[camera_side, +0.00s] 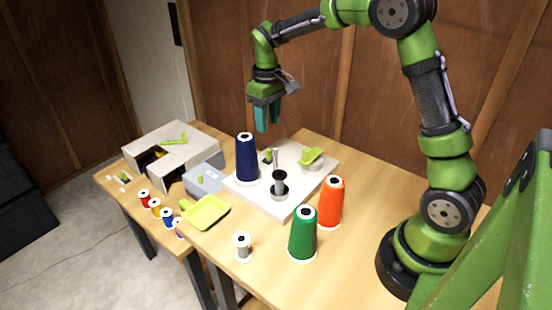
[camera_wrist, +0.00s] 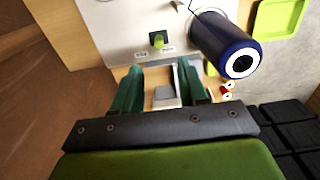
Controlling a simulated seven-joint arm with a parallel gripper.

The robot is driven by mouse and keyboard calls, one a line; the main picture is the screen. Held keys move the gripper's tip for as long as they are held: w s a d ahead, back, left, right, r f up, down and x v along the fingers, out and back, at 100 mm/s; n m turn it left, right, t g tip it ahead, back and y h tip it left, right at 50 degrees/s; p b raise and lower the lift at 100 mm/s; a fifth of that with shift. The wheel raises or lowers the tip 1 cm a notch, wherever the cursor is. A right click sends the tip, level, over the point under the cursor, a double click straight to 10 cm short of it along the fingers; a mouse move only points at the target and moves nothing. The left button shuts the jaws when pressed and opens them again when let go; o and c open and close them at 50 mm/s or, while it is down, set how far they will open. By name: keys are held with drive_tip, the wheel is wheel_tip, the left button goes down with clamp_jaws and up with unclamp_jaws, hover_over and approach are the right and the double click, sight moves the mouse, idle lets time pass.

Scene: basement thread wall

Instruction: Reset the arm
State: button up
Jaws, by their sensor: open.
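My gripper (camera_side: 266,117) hangs in the air above the back of the table, pointing down, with its teal fingers apart and nothing between them. In the wrist view my gripper (camera_wrist: 160,88) also shows open, with the two fingers spread. Below it lies a white board (camera_side: 301,200) carrying a navy thread cone (camera_side: 247,160), a dark spindle and a green-topped round part (camera_side: 312,157). The navy cone also shows in the wrist view (camera_wrist: 222,42), right of the fingers and apart from them.
A green cone (camera_side: 302,236) and an orange cone (camera_side: 330,204) stand at the front, near my arm's base. A wooden wall (camera_side: 330,95) rises behind the table.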

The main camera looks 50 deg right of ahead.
drive_tip(key=shift+w, duration=0.1)
drive_tip(key=s+a+r+m+t+y, duration=0.1)
drive_tip(key=s+a+r+m+t, duration=0.1)
drive_tip(key=s, duration=0.9)
drive_tip(key=s+a+r+m+t+y, duration=0.1)
drive_tip(key=s+a+r+t, duration=0.4)
drive_tip(key=s, duration=0.5)
wheel_tip(320, 180, up, 3)
drive_tip(key=shift+s+a+m, duration=0.35)
drive_tip(key=shift+a+m, duration=0.15)
drive_tip(key=shift+a, duration=0.7)
drive_tip(key=shift+c, duration=0.2)
